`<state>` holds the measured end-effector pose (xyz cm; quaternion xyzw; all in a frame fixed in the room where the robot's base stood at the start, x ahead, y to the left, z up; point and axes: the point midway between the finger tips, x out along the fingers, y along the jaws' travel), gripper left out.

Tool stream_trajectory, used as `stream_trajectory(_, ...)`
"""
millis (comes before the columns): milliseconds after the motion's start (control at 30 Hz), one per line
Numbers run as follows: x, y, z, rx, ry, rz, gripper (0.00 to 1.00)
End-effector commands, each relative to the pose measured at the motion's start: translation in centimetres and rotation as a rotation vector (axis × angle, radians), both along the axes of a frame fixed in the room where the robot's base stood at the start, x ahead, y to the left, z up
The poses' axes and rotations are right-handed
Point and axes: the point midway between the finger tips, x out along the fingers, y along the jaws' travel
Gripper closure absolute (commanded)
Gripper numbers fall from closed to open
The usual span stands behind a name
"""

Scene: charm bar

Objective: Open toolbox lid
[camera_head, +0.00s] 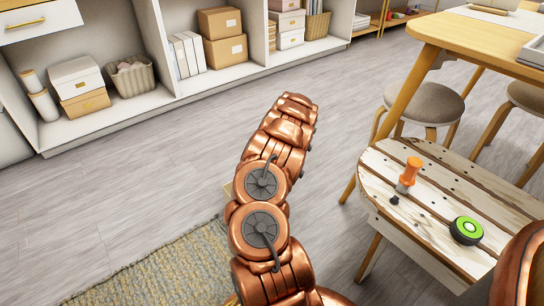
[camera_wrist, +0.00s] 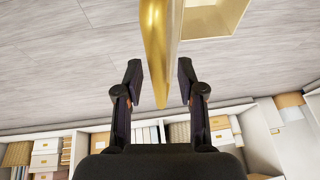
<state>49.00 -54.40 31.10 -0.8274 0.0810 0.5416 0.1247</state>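In the wrist view, my gripper (camera_wrist: 160,82) has its two dark fingers spread apart. There is a gap on each side, and no contact shows. Beside it on the right is a gold box-like piece with a pale inside (camera_wrist: 212,18), cut off by the top edge. These look like the toolbox lid and body, but I cannot tell for certain. In the head view, my copper arm covers this area and my gripper cannot be made out.
In the head view, a wooden side table (camera_head: 376,172) on the right bears an orange-handled tool (camera_head: 409,174) and a green-black disc (camera_head: 466,231). Stools (camera_head: 425,103) stand behind it. White shelves (camera_head: 110,114) line the back. Grey floor is clear, with a woven rug (camera_head: 165,272) at lower left.

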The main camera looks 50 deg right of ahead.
Motion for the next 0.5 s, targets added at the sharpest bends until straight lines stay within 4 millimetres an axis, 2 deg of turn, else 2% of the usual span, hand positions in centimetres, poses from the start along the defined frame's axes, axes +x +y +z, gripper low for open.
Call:
stream_trajectory(233,-0.2,0.0,0.5,0.0,-0.001,0.0,0.61)
stream_trajectory(500,-1.4,-0.2,3.4,-0.002,-0.004,-0.001,0.61)
